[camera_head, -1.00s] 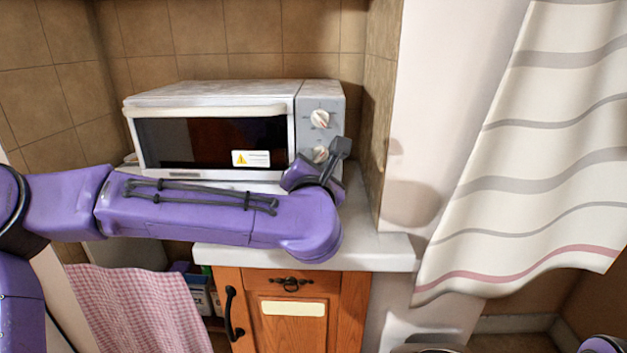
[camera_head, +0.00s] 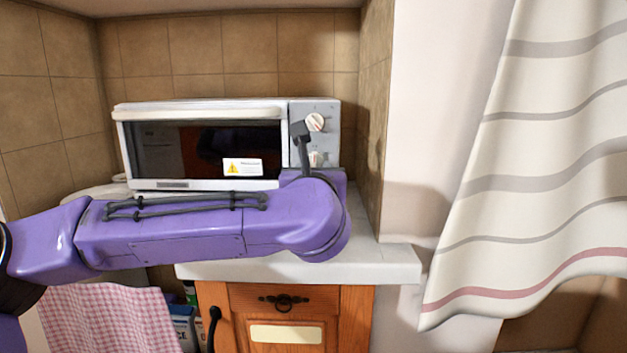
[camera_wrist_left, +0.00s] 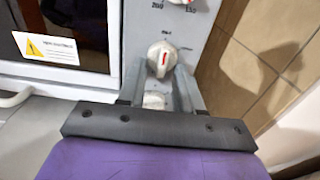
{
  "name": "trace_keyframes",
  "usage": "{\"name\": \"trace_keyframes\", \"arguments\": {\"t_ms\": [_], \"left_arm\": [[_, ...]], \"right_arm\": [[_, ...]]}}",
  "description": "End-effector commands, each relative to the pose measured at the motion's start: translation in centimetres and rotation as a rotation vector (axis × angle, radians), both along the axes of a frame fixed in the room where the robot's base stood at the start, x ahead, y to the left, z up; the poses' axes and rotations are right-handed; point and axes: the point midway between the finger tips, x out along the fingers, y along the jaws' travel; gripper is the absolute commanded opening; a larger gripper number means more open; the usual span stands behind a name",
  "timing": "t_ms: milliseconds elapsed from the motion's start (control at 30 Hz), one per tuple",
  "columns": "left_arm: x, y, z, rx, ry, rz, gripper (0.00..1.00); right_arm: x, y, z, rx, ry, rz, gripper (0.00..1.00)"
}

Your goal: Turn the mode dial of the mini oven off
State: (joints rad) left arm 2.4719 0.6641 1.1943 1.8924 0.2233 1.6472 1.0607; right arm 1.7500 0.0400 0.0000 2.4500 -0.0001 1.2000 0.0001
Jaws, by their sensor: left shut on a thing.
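The white mini oven (camera_head: 215,107) stands on the counter with its door closed. Its grey control panel at the right carries white dials in a column. In the head view the upper dial (camera_head: 315,122) shows clear and the middle dial (camera_head: 316,158) shows partly above my wrist. In the left wrist view my left gripper (camera_wrist_left: 160,68) has one finger on each side of the middle dial (camera_wrist_left: 162,55), shut on it. This dial has a red mark, pointing roughly upward. A lower white dial (camera_wrist_left: 154,101) shows between the fingers. My right gripper is out of view.
A tiled wall (camera_head: 376,110) stands close to the right of the oven. The counter (camera_head: 385,262) has a bare strip in front. A striped curtain (camera_head: 540,170) hangs at the right, and a pink checked cloth (camera_head: 110,315) hangs low at the left.

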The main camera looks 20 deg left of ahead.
Motion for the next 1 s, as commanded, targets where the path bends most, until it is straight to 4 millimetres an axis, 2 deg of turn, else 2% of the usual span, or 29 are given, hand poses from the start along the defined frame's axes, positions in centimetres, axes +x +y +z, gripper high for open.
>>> {"name": "trace_keyframes", "arguments": {"t_ms": [467, 500, 567, 600, 867, 1000], "left_arm": [[0.0, 0.0, 0.1, -0.016, -0.005, 0.0, 0.04], [0.0, 0.0, 0.1, -0.016, -0.006, 0.0, 0.38], [0.0, 0.0, 0.1, -0.016, -0.006, 0.0, 0.57], [0.0, 0.0, 0.1, -0.015, -0.005, 0.0, 0.6], [-0.1, 0.0, 0.1, -0.015, -0.005, 0.0, 0.6], [-1.7, -0.6, 0.1, -0.014, -0.007, -0.002, 0.6]], "right_arm": [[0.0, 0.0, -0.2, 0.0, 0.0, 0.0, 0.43], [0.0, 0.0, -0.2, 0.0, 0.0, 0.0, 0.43], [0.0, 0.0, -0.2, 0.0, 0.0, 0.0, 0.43], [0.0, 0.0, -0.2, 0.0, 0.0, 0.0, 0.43], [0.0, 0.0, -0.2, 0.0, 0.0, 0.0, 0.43], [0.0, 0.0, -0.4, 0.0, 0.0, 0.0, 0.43]]}}
